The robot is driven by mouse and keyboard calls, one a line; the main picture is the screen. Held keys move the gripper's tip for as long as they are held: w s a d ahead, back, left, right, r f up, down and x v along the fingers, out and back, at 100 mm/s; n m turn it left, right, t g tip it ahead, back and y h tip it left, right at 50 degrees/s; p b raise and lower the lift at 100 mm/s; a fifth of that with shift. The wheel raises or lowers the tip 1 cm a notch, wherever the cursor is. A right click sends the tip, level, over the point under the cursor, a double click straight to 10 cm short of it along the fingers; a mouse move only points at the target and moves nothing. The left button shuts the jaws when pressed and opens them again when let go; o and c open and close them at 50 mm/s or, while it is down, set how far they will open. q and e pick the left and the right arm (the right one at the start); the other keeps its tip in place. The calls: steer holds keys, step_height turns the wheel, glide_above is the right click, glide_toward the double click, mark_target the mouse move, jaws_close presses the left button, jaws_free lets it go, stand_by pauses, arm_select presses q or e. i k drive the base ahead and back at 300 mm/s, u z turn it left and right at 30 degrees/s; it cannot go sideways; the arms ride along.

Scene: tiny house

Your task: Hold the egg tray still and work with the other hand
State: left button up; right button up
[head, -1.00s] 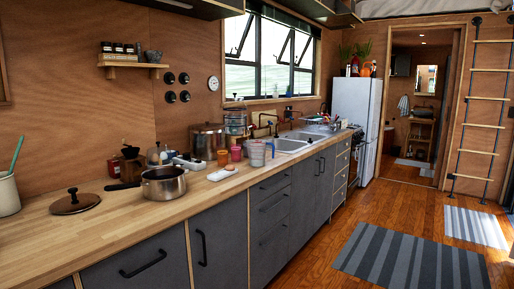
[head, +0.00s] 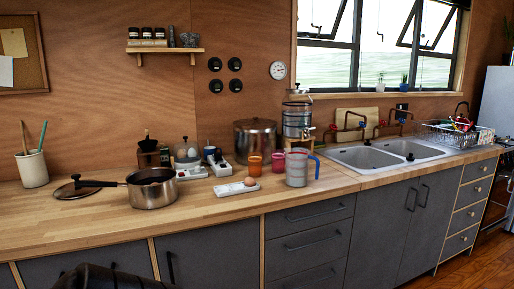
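A small white tray (head: 228,190) lies on the wooden counter near its front edge. One brown egg (head: 250,182) sits at its right end. Behind it, a clear-domed egg cooker (head: 187,152) seems to hold eggs. Neither gripper's fingers show. A dark part of what looks like my own arm rises at the bottom left edge, below the counter front and apart from the tray.
A steel saucepan (head: 153,192) and its lid (head: 77,188) stand left of the tray. An orange cup (head: 255,165), a red cup (head: 279,162) and a measuring jug (head: 297,169) stand right. The sink (head: 365,157) is farther right. Counter space in front is clear.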

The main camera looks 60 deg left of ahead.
mark_target(249, 182)
steer(key=u, duration=0.9)
steer(key=i, duration=1.4)
steer(key=u, duration=1.4)
